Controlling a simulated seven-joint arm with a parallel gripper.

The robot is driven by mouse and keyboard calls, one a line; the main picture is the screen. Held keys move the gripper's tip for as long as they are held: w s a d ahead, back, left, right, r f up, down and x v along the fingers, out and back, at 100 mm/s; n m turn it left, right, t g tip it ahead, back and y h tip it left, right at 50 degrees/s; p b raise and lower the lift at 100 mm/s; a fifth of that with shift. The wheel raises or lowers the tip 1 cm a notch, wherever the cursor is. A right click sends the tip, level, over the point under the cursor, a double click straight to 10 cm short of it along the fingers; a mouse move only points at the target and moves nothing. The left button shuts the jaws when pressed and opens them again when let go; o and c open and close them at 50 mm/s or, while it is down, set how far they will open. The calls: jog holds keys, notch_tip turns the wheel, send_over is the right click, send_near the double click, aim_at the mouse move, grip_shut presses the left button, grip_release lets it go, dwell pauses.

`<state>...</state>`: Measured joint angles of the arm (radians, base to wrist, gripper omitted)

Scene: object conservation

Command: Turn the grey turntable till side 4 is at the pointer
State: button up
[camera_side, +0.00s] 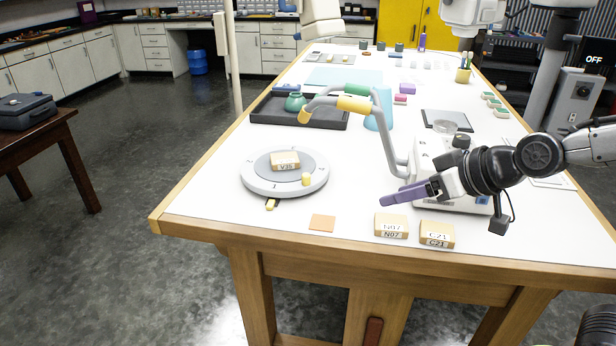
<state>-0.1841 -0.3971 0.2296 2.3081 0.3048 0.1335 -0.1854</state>
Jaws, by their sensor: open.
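The grey turntable (258,181) lies flat near the table's left front. A tan block marked V35 (285,160) rests on its raised middle. A small yellow peg (306,180) stands on the rim at the front right. A small yellow pointer (271,204) lies on the table at the turntable's front edge. The side marks on the rim are too small to read. My gripper (400,194), with purple fingers, is to the right of the turntable, above the table and apart from it. It holds nothing, and the gap between its fingers is hard to see from here.
An orange square (322,222) and tan blocks marked N07 (391,226) and C21 (437,235) lie along the front edge. A white device with a jointed grey and yellow arm (395,140) stands behind my gripper. A black tray (270,112) with a green pot (295,102) lies behind the turntable.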

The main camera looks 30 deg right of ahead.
aim_at(308, 178)
jog(key=w+f+t, duration=0.1)
jog(key=w+f, duration=0.2)
jog(key=w, duration=0.5)
jog(key=w+a+f+t+h, duration=0.1)
jog(key=w+f, duration=0.2)
jog(key=w, duration=0.5)
jog(key=w+a+f+m+t+h, duration=0.1)
jog(key=w+f, duration=0.2)
jog(key=w, duration=0.5)
jog(key=shift+w+a+f+t, duration=0.25)
jog(key=shift+w+t, duration=0.05)
jog(key=shift+t, duration=0.1)
grip_shut()
